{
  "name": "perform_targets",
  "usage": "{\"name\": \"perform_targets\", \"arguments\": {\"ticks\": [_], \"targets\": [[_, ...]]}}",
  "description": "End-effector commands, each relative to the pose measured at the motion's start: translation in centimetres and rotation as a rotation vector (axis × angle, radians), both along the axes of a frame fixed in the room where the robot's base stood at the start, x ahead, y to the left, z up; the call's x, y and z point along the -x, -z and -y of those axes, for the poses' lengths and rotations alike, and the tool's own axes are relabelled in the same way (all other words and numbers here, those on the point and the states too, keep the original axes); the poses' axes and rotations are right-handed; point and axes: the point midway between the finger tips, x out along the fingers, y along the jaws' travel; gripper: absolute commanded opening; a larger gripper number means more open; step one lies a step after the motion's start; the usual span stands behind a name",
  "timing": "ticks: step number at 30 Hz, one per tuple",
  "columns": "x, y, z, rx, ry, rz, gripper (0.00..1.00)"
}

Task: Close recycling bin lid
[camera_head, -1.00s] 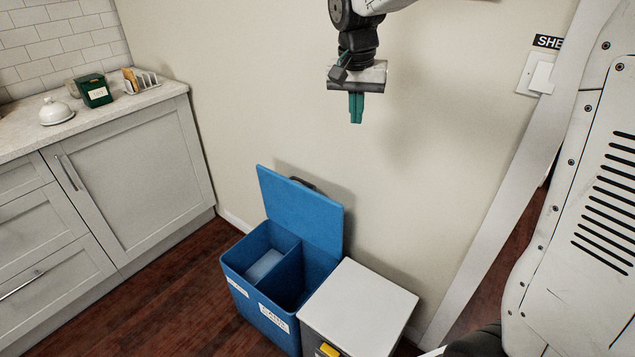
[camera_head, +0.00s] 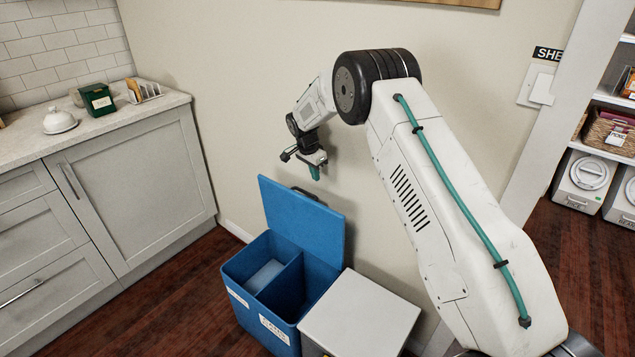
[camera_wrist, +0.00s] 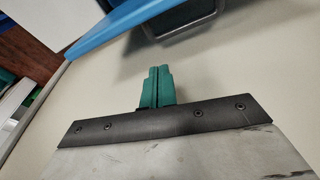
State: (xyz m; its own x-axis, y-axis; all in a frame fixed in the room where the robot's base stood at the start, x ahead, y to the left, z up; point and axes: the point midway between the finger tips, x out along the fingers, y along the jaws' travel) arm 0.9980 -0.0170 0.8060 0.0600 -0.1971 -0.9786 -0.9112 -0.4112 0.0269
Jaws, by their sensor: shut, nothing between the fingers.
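The blue recycling bin (camera_head: 238,272) stands on the floor against the wall, with two compartments and white labels on its front. Its blue lid (camera_head: 302,222) is raised, upright and leaning back towards the wall, with a dark handle (camera_head: 305,192) at its top edge. My gripper (camera_head: 315,172) is just above and behind the lid's top edge, by the wall, apart from the lid. Its green fingers are together and empty. In the wrist view, the fingers (camera_wrist: 157,85) point towards the lid's blue edge (camera_wrist: 125,22) and the dark handle (camera_wrist: 180,20).
A grey bin with a pale lid (camera_head: 362,308) stands right beside the blue bin. A counter with grey cabinets (camera_head: 130,175) is at the left. The wall is close behind the lid. Shelves (camera_head: 600,140) show through an opening at the right. Floor is clear left of the bin.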

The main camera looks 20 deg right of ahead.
Motion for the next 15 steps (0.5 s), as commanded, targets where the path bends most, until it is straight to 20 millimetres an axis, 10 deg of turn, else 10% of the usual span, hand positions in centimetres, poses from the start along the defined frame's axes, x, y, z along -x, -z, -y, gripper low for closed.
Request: {"name": "perform_targets", "arguments": {"ticks": [15], "targets": [[-0.4, 8.0, 1.7, 0.0, -0.001, -0.001, 0.0]]}}
